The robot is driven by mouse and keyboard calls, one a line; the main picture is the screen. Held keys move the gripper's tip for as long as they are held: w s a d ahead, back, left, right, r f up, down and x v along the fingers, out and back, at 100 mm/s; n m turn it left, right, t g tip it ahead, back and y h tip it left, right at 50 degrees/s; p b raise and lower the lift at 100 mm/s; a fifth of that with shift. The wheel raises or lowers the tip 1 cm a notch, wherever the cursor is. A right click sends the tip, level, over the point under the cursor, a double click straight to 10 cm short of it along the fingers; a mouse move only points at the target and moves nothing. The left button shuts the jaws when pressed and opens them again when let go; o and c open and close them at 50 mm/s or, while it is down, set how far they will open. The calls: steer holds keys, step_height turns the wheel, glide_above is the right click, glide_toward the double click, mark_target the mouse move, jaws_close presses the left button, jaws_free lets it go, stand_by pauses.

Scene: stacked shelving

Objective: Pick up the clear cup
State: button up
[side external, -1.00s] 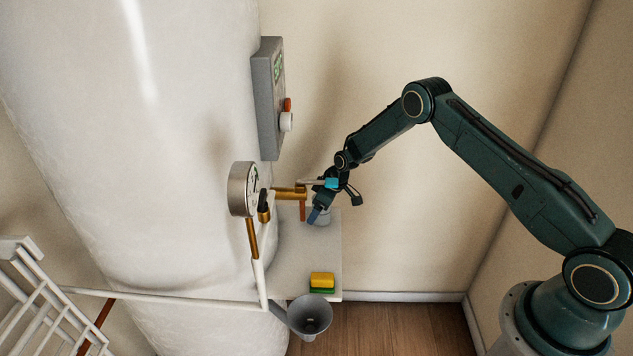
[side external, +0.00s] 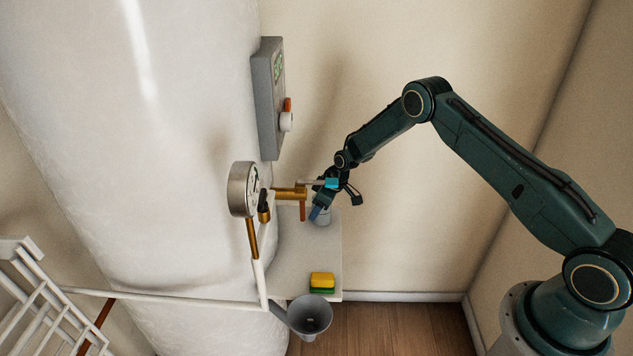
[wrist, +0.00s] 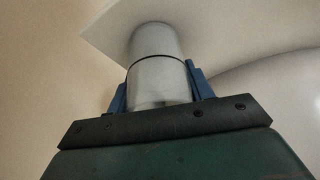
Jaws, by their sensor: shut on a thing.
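The clear cup (side external: 323,218) looks pale grey and see-through, at the back end of the white shelf in the side external view. In the wrist view the cup (wrist: 156,82) is a greyish cylinder crossed by a thin dark line. My gripper (side external: 317,213) is at the cup, and its blue fingers stand on both sides of it in the wrist view (wrist: 158,85). It is shut on the cup. Part of the cup is hidden behind a finger in the side view. I cannot tell whether the cup touches the shelf.
The white shelf (side external: 305,262) carries a yellow and green sponge (side external: 322,281) at its front. Brass taps (side external: 289,192) and a round gauge (side external: 243,189) are close left of my gripper. A grey funnel (side external: 309,315) hangs below. A large white tank (side external: 130,150) fills the left.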

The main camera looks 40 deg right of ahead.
step_height(320, 180, up, 20)
stand_by(0.7)
steer(key=shift+s, duration=0.1)
stand_by(0.5)
